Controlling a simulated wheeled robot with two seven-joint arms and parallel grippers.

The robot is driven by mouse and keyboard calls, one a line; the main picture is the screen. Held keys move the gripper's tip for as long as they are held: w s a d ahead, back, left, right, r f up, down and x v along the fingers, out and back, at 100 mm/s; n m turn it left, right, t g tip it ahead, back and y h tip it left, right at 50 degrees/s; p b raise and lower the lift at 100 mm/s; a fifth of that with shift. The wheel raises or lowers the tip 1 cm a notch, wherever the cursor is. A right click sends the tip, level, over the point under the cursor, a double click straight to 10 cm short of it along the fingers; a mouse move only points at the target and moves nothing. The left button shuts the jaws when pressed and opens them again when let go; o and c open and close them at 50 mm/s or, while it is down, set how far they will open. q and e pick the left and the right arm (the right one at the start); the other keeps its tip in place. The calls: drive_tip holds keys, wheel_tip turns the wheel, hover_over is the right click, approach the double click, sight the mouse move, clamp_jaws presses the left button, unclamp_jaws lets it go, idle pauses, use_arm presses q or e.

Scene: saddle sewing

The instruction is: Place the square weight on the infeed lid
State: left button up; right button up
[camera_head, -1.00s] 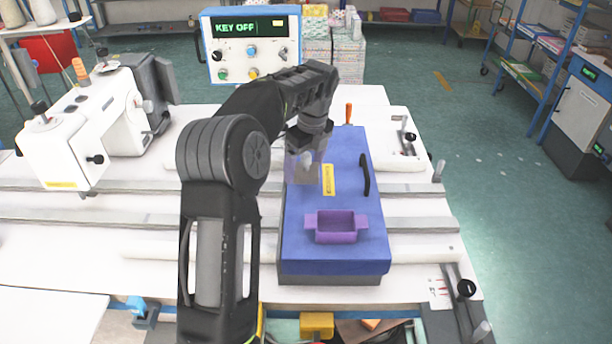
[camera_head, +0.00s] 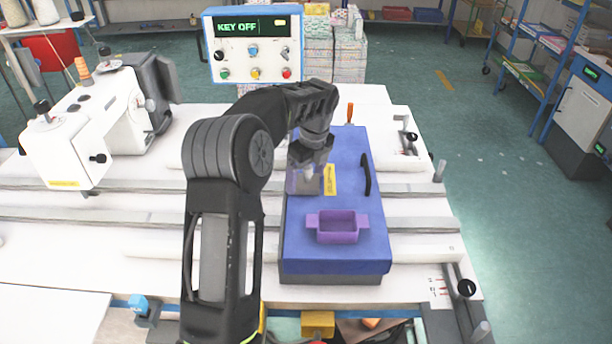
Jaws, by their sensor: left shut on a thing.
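The infeed lid (camera_head: 345,262) is the blue top of a long box on the white table, with a yellow label and a black handle on it. My left gripper (camera_head: 308,172) is over the left side of the lid, pointing down. It is shut on the square weight (camera_head: 303,184), a greyish, see-through-looking block. The weight is just left of the yellow label. I cannot tell whether its underside touches the lid. My right gripper is not in view.
A purple open tray (camera_head: 337,238) sits on the near half of the lid. The black handle (camera_head: 365,174) stands up at the lid's right side. A white sewing machine (camera_head: 72,140) is at the left. A control panel (camera_head: 252,48) reading KEY OFF stands behind.

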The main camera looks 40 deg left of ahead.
sight(310, 168)
use_arm(q)
drive_tip(key=o, duration=2)
drive_tip(key=r, duration=0.3)
drive_tip(key=d+r, duration=0.1)
drive_tip(key=r, duration=0.5)
drive_tip(key=shift+d, duration=0.2)
drive_tip(key=r+p, duration=0.2)
drive_tip(key=r, duration=0.1)
drive_tip(key=shift+s+d, duration=0.1)
drive_tip(key=shift+d, duration=0.2)
